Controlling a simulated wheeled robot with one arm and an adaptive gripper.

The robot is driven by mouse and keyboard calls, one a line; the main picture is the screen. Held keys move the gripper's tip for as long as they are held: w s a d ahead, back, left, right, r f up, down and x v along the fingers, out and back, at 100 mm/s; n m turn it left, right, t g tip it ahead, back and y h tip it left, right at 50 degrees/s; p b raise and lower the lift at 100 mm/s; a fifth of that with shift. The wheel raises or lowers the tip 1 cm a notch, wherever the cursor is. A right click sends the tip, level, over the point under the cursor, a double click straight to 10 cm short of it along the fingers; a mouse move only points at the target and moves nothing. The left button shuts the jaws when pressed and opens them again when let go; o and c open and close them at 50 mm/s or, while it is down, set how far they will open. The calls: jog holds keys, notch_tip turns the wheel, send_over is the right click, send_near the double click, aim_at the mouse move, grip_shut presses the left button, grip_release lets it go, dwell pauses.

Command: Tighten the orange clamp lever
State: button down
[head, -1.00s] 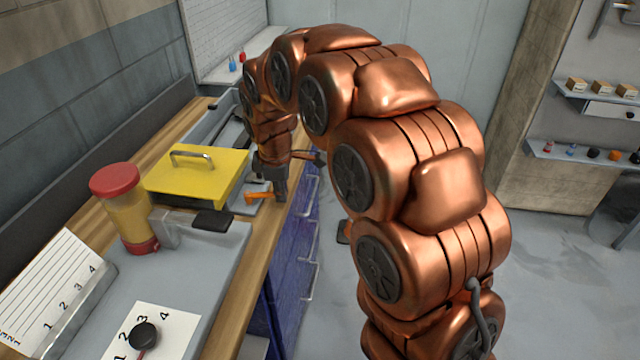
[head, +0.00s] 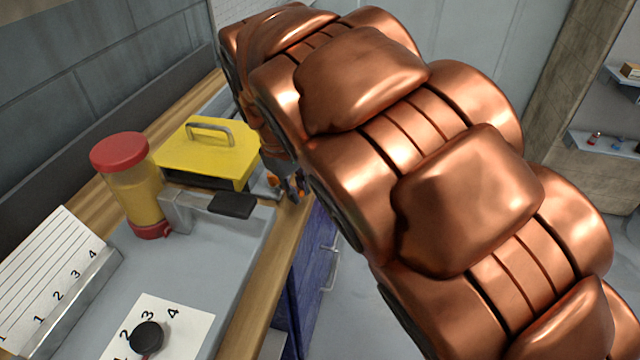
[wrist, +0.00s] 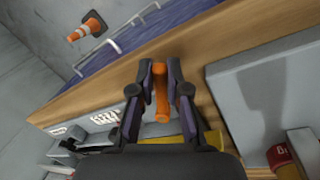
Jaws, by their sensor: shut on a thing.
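The orange clamp lever (wrist: 161,93) stands between the two dark fingers of my gripper (wrist: 160,75) in the wrist view, over the wooden edge of the bench. The fingers are shut on it, one on each side. In the head view my gripper (head: 290,187) is small and partly hidden behind my copper arm. Only small orange patches of the lever (head: 301,187) show there, just right of the yellow box (head: 200,165). The lever's exact angle and its pivot are hard to make out in the head view.
A red-lidded yellow jar (head: 130,190) and a metal block with a black pad (head: 232,205) stand on the grey plate (head: 200,250) near the lever. Blue drawers (head: 318,260) with metal handles lie below the bench edge. A traffic cone (wrist: 88,25) stands on the floor.

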jog(key=shift+s+a, duration=0.15)
jog(key=shift+s, duration=0.05)
dwell(0.3)
jog(key=c, duration=1.3)
grip_release()
jog(key=shift+a, duration=0.1)
jog(key=shift+c, duration=0.2)
jog(key=shift+o, duration=1)
notch_tip(320, 180, up, 12)
jog(key=s+a, duration=0.1)
jog(key=shift+s+a, duration=0.15)
jog(key=shift+s, duration=0.15)
jog(key=shift+f, duration=0.1)
